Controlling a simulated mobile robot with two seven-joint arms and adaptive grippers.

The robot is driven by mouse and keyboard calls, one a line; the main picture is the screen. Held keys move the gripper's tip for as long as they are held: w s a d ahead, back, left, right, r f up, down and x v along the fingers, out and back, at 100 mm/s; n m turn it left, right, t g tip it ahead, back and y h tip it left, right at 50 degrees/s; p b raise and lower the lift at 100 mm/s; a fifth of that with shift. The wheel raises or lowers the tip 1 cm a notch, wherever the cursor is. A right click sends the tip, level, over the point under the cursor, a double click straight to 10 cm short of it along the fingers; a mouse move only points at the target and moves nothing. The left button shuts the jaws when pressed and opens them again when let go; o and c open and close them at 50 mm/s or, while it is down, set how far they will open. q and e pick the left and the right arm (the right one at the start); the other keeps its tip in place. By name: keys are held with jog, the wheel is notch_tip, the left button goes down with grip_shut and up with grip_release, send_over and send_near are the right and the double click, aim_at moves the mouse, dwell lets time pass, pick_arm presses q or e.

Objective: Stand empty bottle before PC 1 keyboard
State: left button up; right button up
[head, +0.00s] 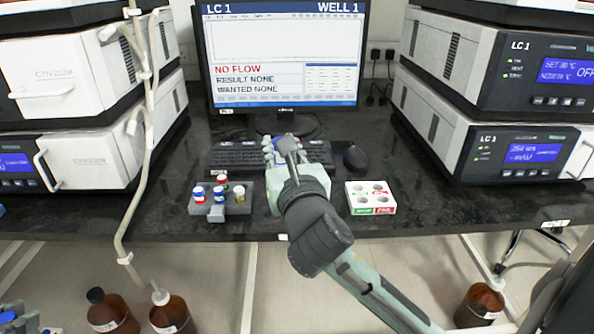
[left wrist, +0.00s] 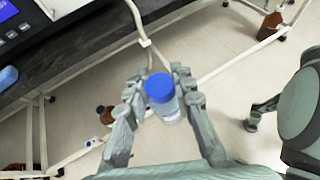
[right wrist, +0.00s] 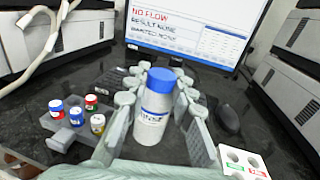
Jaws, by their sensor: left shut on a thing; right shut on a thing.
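A black keyboard (head: 237,156) lies before the monitor (head: 283,58). My right gripper (head: 285,150), seen from behind, is at the keyboard's front edge. In the right wrist view it is shut on a white bottle (right wrist: 152,115) with a blue cap and a label; the bottle looks upright. My gripper hides most of it in the head view. My left gripper (left wrist: 160,92) is shut on another blue-capped bottle (left wrist: 168,112), with a clear-looking body, over the floor before the bench. Only its edge shows at the head view's bottom left. I cannot read either label surely.
A grey rack (head: 216,210) with several capped vials stands left of my right gripper. A white holed tray (head: 370,198) stands right of it. A mouse (head: 355,158) lies by the keyboard. Instrument stacks flank the monitor. Brown bottles (head: 172,314) stand on the floor; a tube hangs left.

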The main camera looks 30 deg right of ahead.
pick_arm(q)
jog(key=shift+f, duration=0.45)
jog(key=shift+w+f+b, duration=0.1)
jog(key=shift+f+b, duration=0.45)
jog(key=shift+b, duration=0.25)
pick_arm(e)
jog(key=shift+w+d+f, duration=0.25)
jog(key=shift+d+f, duration=0.55)
jog(key=shift+f, duration=0.35)
jog(key=shift+w+d+f, duration=0.3)
jog(key=shift+d+f, duration=0.45)
jog(key=shift+f, duration=0.45)
jog(key=shift+w+d+f, duration=0.25)
jog(key=shift+d+f, duration=0.55)
jog(key=shift+f, duration=0.35)
jog(key=shift+f, duration=0.1)
jog(key=o, duration=0.9)
jog(key=shift+c, duration=0.2)
